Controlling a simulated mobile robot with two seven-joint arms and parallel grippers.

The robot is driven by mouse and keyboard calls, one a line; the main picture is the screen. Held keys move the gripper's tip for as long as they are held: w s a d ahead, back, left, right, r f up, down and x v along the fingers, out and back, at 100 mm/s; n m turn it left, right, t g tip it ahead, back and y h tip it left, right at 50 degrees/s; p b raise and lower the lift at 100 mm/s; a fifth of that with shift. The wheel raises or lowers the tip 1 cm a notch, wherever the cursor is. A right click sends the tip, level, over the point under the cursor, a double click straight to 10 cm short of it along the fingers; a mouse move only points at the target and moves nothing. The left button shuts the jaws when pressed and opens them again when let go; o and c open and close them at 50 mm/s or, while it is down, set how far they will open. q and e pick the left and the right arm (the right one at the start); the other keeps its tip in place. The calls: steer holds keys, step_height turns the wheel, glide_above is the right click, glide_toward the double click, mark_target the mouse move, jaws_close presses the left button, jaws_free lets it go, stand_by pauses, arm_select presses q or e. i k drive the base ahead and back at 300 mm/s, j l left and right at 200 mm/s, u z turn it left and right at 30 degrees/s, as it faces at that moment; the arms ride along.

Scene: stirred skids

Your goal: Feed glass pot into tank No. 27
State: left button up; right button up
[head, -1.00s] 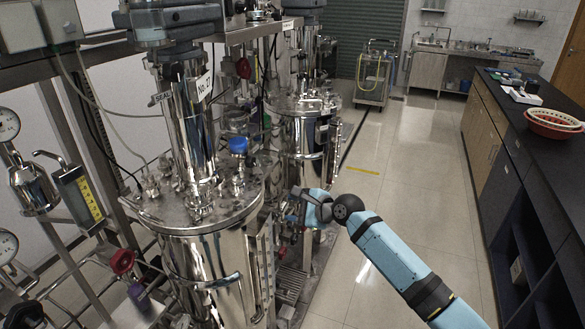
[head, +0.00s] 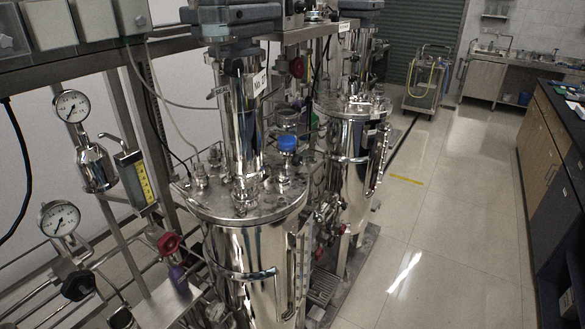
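The steel tank (head: 250,245) stands in the middle of the head view, with a round lid (head: 215,208) and a tall polished column on top. A white label (head: 260,83) on the column appears to read No. 27, though the digits are small. A blue cap (head: 288,143) sits on a fitting at the lid's right side. A clear, glass-like vessel (head: 286,119) shows just behind the blue cap; I cannot tell whether it is the glass pot. Neither of my grippers is in view, so what they hold cannot be seen.
A second steel tank (head: 352,150) stands behind. Pressure gauges (head: 72,106), pipes and a red valve knob (head: 168,243) crowd the left. The tiled floor (head: 440,230) at right is clear up to a dark-topped counter (head: 560,125). A trolley (head: 425,85) stands at the back.

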mark_target(297, 160)
steer(key=u, duration=1.35)
steer(key=l+u, duration=0.45)
steer(key=k+l+u, duration=0.1)
steer(key=u, duration=0.35)
steer(key=k+l+u, duration=0.15)
steer(key=l+u, duration=0.35)
steer(key=k+l+u, duration=0.15)
steer(key=u, duration=0.3)
steer(key=k+l+u, duration=0.15)
steer(key=u, duration=0.3)
steer(key=k+l+u, duration=0.2)
steer(key=u, duration=0.15)
steer(key=k+u, duration=0.35)
steer(key=k+l+u, duration=0.1)
steer(key=k+u, duration=0.25)
steer(key=k, duration=0.5)
steer(key=k+l+z, duration=0.1)
steer(key=k, duration=0.35)
steer(key=k+l+z, duration=0.2)
steer(key=k, duration=0.25)
steer(key=k+l+z, duration=0.15)
steer(key=k+l, duration=0.2)
steer(key=k, duration=0.1)
